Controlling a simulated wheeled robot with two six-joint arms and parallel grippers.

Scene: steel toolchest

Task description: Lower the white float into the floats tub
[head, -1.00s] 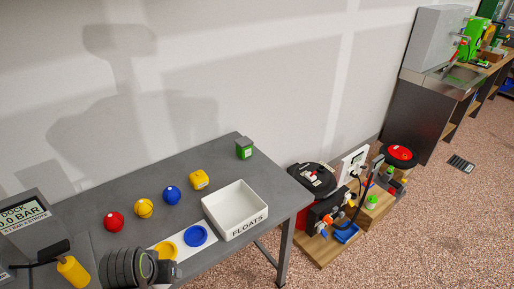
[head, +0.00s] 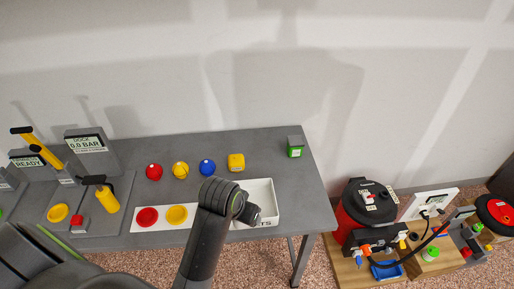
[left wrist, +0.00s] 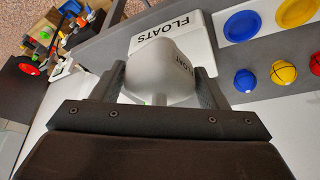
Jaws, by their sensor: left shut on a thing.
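The floats tub (head: 262,188) is a white, open, square box near the right end of the grey bench, partly covered by my left arm. My left gripper (head: 250,214) is over the tub in the head view, where its fingers and load are hidden. In the left wrist view, my left gripper (left wrist: 158,82) is shut on the white float (left wrist: 155,70), a pale rounded body marked FLOAT. The tub's lettered wall (left wrist: 170,28) shows behind the float. I cannot tell how high the float is above the tub floor. My right gripper is not in view.
Red (head: 147,217) and yellow (head: 177,215) discs lie left of the tub.

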